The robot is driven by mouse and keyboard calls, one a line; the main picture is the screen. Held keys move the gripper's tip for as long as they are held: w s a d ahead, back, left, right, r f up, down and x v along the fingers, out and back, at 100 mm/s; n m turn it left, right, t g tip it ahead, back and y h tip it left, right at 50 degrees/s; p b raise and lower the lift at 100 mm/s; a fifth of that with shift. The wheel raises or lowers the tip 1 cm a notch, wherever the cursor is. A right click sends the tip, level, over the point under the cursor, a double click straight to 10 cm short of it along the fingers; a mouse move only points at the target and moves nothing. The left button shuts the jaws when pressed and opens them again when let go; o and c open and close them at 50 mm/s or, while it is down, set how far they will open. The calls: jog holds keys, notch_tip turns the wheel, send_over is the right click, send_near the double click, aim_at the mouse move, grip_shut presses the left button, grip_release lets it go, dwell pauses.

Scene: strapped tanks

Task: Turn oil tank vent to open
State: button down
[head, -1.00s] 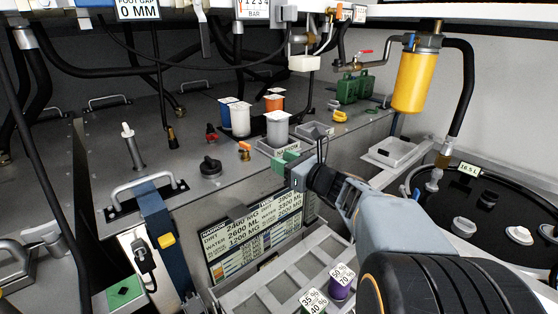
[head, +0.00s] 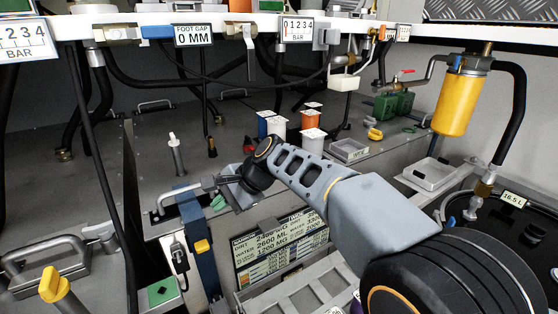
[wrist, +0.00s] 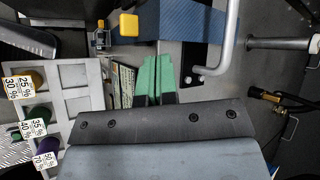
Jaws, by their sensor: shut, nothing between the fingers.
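No vent in view has a label I can read as the oil tank's. A yellow knob (head: 53,285) stands on the grey tank top at the lower left of the head view; I cannot tell which tank or fitting it serves. My gripper (head: 191,208) reaches left over the tank's front edge, near a metal grab handle (head: 180,194) and a blue strap (head: 190,245). In the wrist view its green fingers (wrist: 154,78) are together and empty, with the handle (wrist: 222,50) to their right and the strap (wrist: 185,27) beyond. My arm hides part of the tank top.
Several cups (head: 312,139) stand behind my arm. A yellow filter (head: 455,103) hangs at the right. Hoses and a gauge rail (head: 210,24) cross the top. A grey rack (wrist: 77,82) holds labelled bottles. A black round tank top (head: 505,232) lies at the right.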

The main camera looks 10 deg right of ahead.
jog(key=w+d+r+n+t+h, duration=0.4)
jog(key=w+d+r+n+h, duration=0.3)
jog(key=d+n+h, duration=0.6)
jog(key=shift+n+y, duration=0.4)
jog(key=shift+y, duration=0.1)
jog(key=w+f, duration=0.1)
jog(key=f, duration=0.1)
jog(key=w+f+p, duration=0.1)
jog(key=f, duration=0.1)
jog(key=w+f+p, duration=0.1)
jog(key=w+f, duration=0.1)
jog(key=shift+w+a+f, duration=0.1)
jog(key=shift+f, duration=0.15)
jog(key=d, duration=0.1)
jog(key=w+d+p, duration=0.1)
jog(key=shift+w+d, duration=0.15)
jog(key=shift+d, duration=0.2)
jog(key=shift+w+d+f+p, duration=0.15)
jog(key=shift+w+d+p, duration=0.2)
jog(key=shift+d, duration=0.15)
